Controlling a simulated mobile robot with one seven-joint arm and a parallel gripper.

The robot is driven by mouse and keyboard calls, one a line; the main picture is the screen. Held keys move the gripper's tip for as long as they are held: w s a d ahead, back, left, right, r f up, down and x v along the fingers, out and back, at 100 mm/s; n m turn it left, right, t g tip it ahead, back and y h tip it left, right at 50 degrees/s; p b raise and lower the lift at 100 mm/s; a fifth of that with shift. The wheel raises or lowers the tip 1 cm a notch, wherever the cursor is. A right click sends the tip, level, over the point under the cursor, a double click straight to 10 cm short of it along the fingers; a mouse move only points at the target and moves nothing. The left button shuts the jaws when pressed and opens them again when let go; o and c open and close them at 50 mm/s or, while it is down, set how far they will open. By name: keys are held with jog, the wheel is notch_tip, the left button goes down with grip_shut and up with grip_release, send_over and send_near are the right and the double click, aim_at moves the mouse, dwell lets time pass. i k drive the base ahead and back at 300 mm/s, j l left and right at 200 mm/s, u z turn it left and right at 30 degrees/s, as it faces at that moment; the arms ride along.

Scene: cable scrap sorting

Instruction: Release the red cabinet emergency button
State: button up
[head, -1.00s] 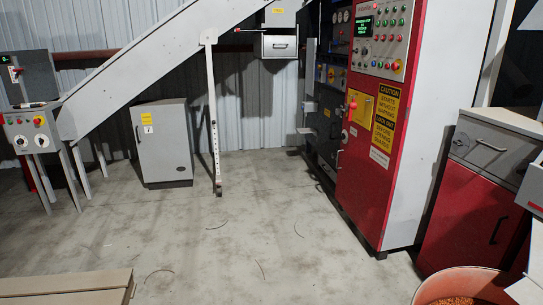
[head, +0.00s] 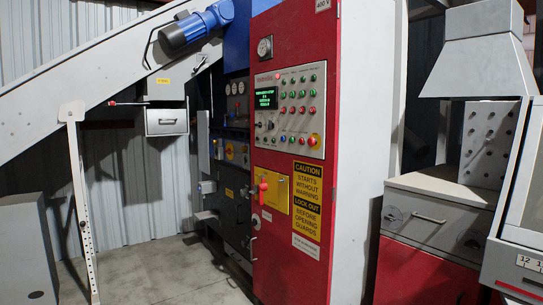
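The red cabinet (head: 268,270) stands right of the middle in the head view, its red front turned partly to the left. The panel has a small display with green text (head: 265,99) and rows of green and red buttons. My gripper is not in view.
A grey-and-red drawer unit (head: 420,262) stands at right. The conveyor's perforated support leg (head: 84,215) is at left. Some bare floor (head: 175,272) shows between.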

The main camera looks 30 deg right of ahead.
aim_at(311, 141)
jog(key=i+z, duration=0.15)
jog(key=i, duration=0.45)
jog(key=i+j+z, duration=0.2)
jog(key=i, duration=0.4)
jog(key=i+z, duration=0.65)
jog(key=z, duration=0.15)
